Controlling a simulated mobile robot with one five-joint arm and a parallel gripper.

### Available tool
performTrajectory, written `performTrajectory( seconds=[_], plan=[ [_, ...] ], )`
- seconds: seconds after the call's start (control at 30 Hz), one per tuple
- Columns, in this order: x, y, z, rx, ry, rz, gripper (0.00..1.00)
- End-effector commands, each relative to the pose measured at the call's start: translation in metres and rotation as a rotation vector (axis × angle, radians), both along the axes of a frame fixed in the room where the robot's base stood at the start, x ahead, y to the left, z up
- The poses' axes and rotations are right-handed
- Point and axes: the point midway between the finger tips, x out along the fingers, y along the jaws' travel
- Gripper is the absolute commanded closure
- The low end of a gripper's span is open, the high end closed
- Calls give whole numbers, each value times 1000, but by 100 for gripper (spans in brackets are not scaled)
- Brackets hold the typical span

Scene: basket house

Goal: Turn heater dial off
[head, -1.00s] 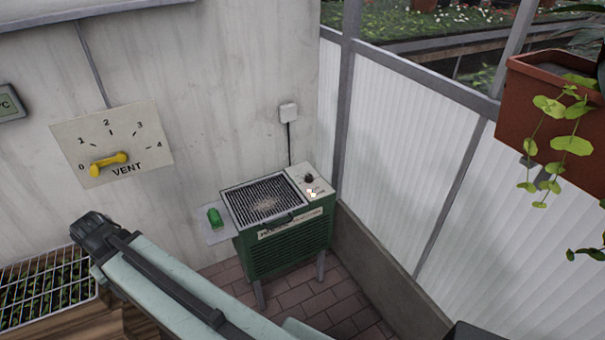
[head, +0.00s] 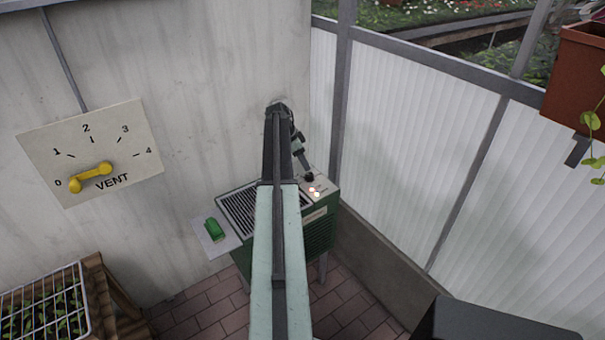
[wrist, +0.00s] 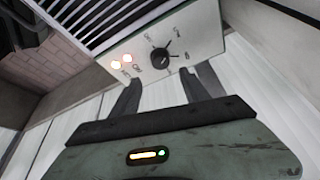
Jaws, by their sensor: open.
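The green heater (head: 318,236) stands in the corner by the wall, partly hidden behind my arm in the head view. Its pale control panel (wrist: 205,30) carries a round black dial (wrist: 160,55) with printed marks around it, too blurred to read surely. Two lights (wrist: 121,62) glow beside the dial. The dial also shows small in the head view (head: 309,177). My gripper (wrist: 163,80) is open, its two dark fingers spread on either side below the dial. They look apart from the dial, and nothing is between them. In the head view my gripper hangs just above the panel.
A vent plate (head: 92,150) with a yellow handle near 0 is on the wall at left. A green object (head: 213,229) lies on the heater's side shelf (head: 205,240). A wire-covered plant tray (head: 45,310) is at lower left. Ribbed panels (head: 410,140) bound the right.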

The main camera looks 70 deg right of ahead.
Motion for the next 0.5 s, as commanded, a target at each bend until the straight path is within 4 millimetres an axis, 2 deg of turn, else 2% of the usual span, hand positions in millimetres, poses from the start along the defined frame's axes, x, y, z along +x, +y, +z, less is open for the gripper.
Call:
performTrajectory(
  seconds=[0.17, 0.4, 0.5],
  plan=[
    [1, -1, -21, 1, -1, 9, 46],
    [-7, -10, -62, 1, 0, 13, 46],
    [-10, -13, -72, 1, 0, 15, 46]
  ],
)
